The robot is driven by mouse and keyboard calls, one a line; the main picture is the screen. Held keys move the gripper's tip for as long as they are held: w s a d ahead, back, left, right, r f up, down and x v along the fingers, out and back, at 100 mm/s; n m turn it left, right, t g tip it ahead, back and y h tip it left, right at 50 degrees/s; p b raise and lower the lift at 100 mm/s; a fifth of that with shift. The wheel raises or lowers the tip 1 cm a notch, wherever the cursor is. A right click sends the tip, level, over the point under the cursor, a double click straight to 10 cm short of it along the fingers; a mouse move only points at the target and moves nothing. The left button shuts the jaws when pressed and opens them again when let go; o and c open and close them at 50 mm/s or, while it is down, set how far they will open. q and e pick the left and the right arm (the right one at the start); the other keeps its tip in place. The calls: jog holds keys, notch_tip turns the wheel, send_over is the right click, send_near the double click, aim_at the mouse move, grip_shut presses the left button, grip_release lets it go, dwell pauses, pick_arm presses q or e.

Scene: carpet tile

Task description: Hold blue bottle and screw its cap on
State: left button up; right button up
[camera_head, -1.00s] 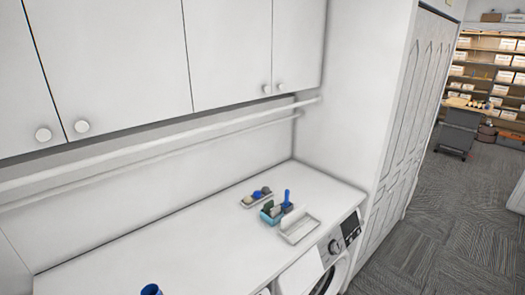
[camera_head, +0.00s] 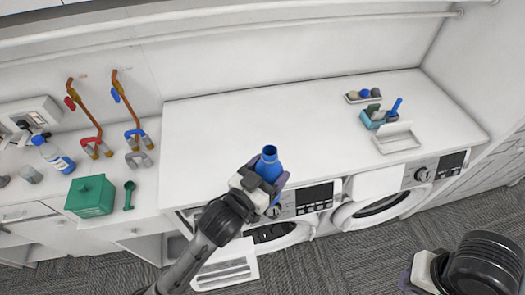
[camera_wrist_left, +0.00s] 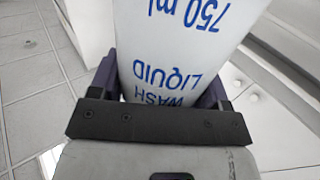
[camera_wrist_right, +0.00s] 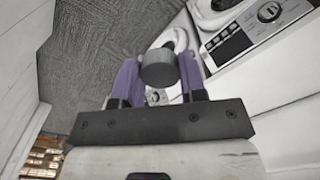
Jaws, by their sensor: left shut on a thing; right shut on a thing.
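The blue bottle (camera_head: 268,165) is in my left gripper (camera_head: 264,188), in front of the counter edge in the head view, with its open-looking neck up. In the left wrist view its white side with blue lettering (camera_wrist_left: 172,50) fills the space between the purple fingers. My right gripper (camera_wrist_right: 158,88) is shut on a small grey round cap (camera_wrist_right: 158,70), seen in the right wrist view. In the head view the right gripper (camera_head: 407,283) is at the lower right, well apart from the bottle; the cap is not visible there.
The white counter (camera_head: 230,125) is mostly clear. A white tray (camera_head: 397,140), a teal holder (camera_head: 375,119) and a small dish (camera_head: 362,98) stand at its right. A green box (camera_head: 90,196) and another bottle (camera_head: 52,155) stand at left. Washing machines (camera_head: 375,205) are below.

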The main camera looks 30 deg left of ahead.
pick_arm(q)
jog(key=d+f+m+g+h, duration=0.4)
jog(key=d+f+m+h, duration=0.2)
jog(key=d, duration=0.5)
notch_tip(320, 180, down, 2)
jog(key=shift+s+f+h, duration=0.1)
jog(key=shift+s+h, duration=0.25)
jog(key=shift+h, duration=0.85)
pick_arm(e)
jog(key=shift+r, duration=0.15)
jog(key=w+a+r+n, duration=0.2)
jog(key=a+r, duration=0.3)
jog(key=a, duration=0.5)
jog(key=w+a+r+n, duration=0.1)
jog(key=a+r, duration=0.4)
jog(key=a, duration=0.6)
jog(key=w+a+f+m, duration=0.1)
jog(key=w+a+m, duration=0.3)
jog(key=shift+w+f+m, duration=0.25)
jog(key=shift+w+m, duration=0.05)
jog(key=shift+a, duration=0.1)
